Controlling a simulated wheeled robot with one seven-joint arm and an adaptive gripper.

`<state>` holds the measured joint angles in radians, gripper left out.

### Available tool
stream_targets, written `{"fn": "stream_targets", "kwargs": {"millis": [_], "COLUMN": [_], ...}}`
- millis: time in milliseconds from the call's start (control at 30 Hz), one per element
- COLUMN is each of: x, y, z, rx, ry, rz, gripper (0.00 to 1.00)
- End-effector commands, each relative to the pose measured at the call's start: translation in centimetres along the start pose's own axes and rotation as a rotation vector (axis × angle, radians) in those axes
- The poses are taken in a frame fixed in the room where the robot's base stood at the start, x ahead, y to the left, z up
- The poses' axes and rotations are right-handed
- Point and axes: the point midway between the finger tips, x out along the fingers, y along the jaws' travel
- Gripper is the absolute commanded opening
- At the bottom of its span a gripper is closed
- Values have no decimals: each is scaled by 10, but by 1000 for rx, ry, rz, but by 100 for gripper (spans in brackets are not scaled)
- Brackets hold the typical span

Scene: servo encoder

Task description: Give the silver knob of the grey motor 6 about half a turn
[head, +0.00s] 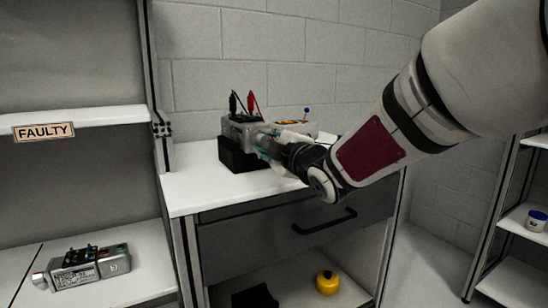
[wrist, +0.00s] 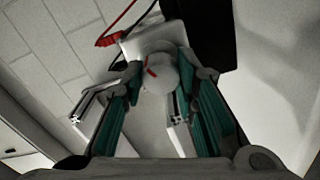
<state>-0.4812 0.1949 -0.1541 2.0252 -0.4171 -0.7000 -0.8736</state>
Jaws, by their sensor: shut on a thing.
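The grey motor (head: 238,128) sits on a black block on the white bench top, with a black and a red clip lead at its top. Its number cannot be read. Its silver knob (wrist: 164,75) shows in the wrist view as a round pale end with a red mark on its upper left part. My gripper (head: 266,144) is at the motor's near right side in the head view. In the wrist view its two green-padded fingers are closed on either side of the knob. In the head view my gripper hides the knob.
A pale box (head: 298,128) with a blue-topped post stands behind my gripper on the bench. Another grey motor (head: 88,267), marked 7, lies on the lower left shelf below a FAULTY sign (head: 43,131). A yellow object (head: 327,283) sits under the drawer (head: 280,228).

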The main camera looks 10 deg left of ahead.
Motion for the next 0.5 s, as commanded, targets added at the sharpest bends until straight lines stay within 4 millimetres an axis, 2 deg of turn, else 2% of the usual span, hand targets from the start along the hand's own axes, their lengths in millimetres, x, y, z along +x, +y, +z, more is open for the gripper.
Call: {"fn": "stream_targets", "kwargs": {"millis": [200, 500], "x": [0, 0], "y": [-3, -2], "z": [1, 0], "rx": [-91, -134], "ry": [0, -1], "rz": [-2, -4], "gripper": [0, 0]}}
